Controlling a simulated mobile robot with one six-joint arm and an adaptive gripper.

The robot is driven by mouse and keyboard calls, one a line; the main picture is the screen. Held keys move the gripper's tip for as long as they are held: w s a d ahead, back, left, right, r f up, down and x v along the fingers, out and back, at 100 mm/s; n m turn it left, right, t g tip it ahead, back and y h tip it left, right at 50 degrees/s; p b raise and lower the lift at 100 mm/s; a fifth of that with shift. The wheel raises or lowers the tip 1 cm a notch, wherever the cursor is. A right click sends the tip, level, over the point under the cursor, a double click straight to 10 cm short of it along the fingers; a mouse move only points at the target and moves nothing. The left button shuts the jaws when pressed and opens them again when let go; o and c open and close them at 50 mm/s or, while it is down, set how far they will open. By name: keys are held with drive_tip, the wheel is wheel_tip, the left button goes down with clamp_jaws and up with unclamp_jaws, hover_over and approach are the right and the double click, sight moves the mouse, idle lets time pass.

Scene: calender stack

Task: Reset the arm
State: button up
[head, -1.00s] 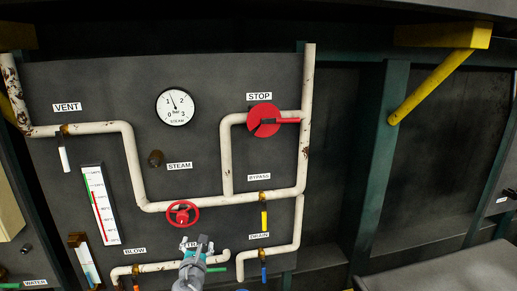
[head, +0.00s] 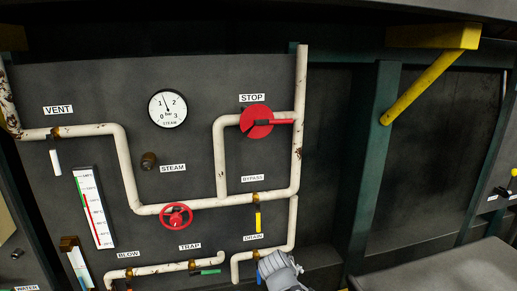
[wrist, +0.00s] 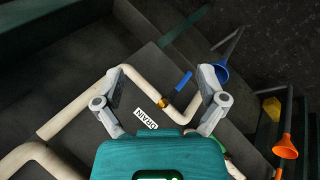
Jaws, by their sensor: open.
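My gripper (head: 278,262) is at the lower edge of the dark panel in the head view, just below the DRAIN label (head: 253,237). In the wrist view my gripper (wrist: 160,78) has its two grey fingers wide apart, with nothing held between them. A cream pipe with a brass valve (wrist: 163,102) and a blue handle (wrist: 183,83) shows between and beyond the fingers. I cannot tell the distance to it. In the head view my gripper hides this blue handle.
The panel (head: 90,85) carries cream pipes, a red wheel (head: 176,215), a red STOP handle (head: 282,122), a yellow handle (head: 258,222) and a green handle (head: 207,271). A grey surface (head: 455,272) is at lower right. A blue funnel (wrist: 222,73) and an orange funnel (wrist: 285,147) show in the wrist view.

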drive_tip(key=s+d+f+m+g+y, duration=0.3)
drive_tip(key=s+d+m+g+y, duration=0.1)
drive_tip(key=m, duration=0.5)
drive_tip(key=shift+s+d+f+m+g, duration=0.25)
drive_tip(key=shift+s+d+g, duration=0.6)
drive_tip(key=shift+s, duration=0.85)
drive_tip(key=shift+w+d, duration=0.1)
idle(1.0)
drive_tip(key=w+a+r+t+h, duration=0.1)
drive_tip(key=w+a+r+t, duration=0.25)
drive_tip(key=a, duration=0.25)
drive_tip(key=w+a+r+n+t+h, duration=0.1)
drive_tip(key=w+a+r+t+h, duration=0.15)
drive_tip(key=a+t, duration=0.2)
drive_tip(key=w+a+r+t+h, duration=0.1)
drive_tip(key=w+a+r+t, duration=0.3)
drive_tip(key=a, duration=0.2)
drive_tip(key=s+a+r+n+t+y, duration=0.2)
drive_tip(key=a+r+y, duration=0.1)
drive_tip(key=a, duration=0.5)
drive_tip(key=s+a+r+n+t+y, duration=0.1)
drive_tip(key=s+a+r+n+y, duration=0.1)
drive_tip(key=a, duration=0.6)
drive_tip(key=s+a+r+n+t+y, duration=0.1)
drive_tip(key=a+r+y, duration=0.3)
drive_tip(key=a, duration=0.4)
drive_tip(key=shift+s+n+t, duration=0.4)
drive_tip(key=shift+n+t, duration=0.25)
drive_tip(key=shift+t, duration=0.2)
